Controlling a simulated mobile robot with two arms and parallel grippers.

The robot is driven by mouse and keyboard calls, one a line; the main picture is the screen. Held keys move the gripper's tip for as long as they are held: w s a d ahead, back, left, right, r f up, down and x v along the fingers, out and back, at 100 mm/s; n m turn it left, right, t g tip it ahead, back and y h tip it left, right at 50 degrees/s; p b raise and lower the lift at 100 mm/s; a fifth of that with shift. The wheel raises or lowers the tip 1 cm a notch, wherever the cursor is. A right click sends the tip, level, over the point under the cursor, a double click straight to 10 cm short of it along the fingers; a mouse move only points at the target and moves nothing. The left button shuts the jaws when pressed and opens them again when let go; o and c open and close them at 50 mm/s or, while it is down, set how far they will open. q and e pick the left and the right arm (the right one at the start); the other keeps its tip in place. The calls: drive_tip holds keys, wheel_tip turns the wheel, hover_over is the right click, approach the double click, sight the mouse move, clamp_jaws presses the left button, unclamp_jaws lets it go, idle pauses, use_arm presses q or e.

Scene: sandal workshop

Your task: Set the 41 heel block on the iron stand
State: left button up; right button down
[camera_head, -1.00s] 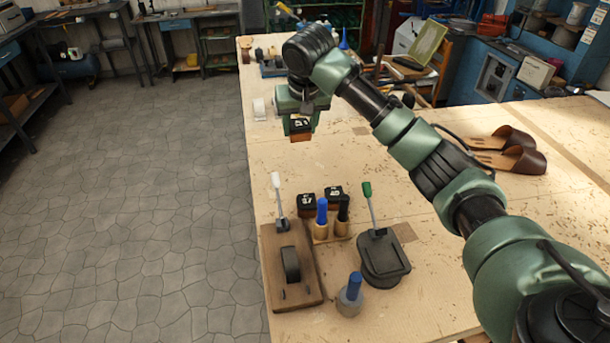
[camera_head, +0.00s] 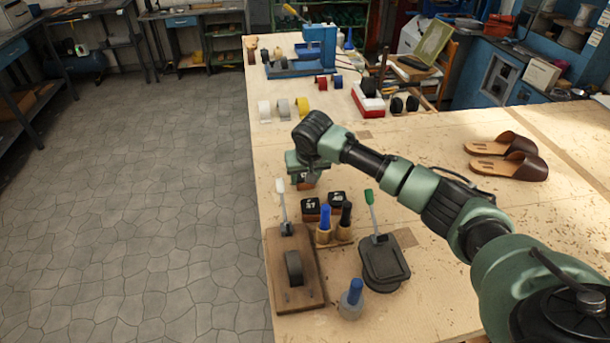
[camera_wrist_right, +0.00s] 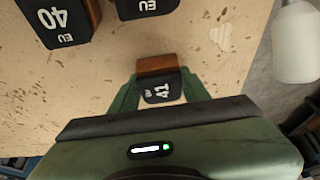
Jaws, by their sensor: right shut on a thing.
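My right gripper (camera_head: 306,183) is shut on the 41 heel block (camera_wrist_right: 161,84), a small block with a black labelled face and a brown part, held between both fingers in the right wrist view. In the head view the block (camera_head: 306,186) shows just under the gripper, behind the other heel blocks. A dark metal stand (camera_head: 385,262) with a raised rim, which I take for the iron stand, sits nearer on the bench; a green-handled lever or tool (camera_head: 371,210) rises at its back. Its top looks bare. My left gripper is out of view.
Two other heel blocks (camera_head: 311,208) (camera_head: 337,199) stand close to the held one; one in the wrist view reads 40 (camera_wrist_right: 60,22). Sandals (camera_head: 508,165) lie right.

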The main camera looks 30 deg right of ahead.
drive_tip(key=shift+f, duration=0.1)
drive_tip(key=c, duration=0.7)
unclamp_jaws()
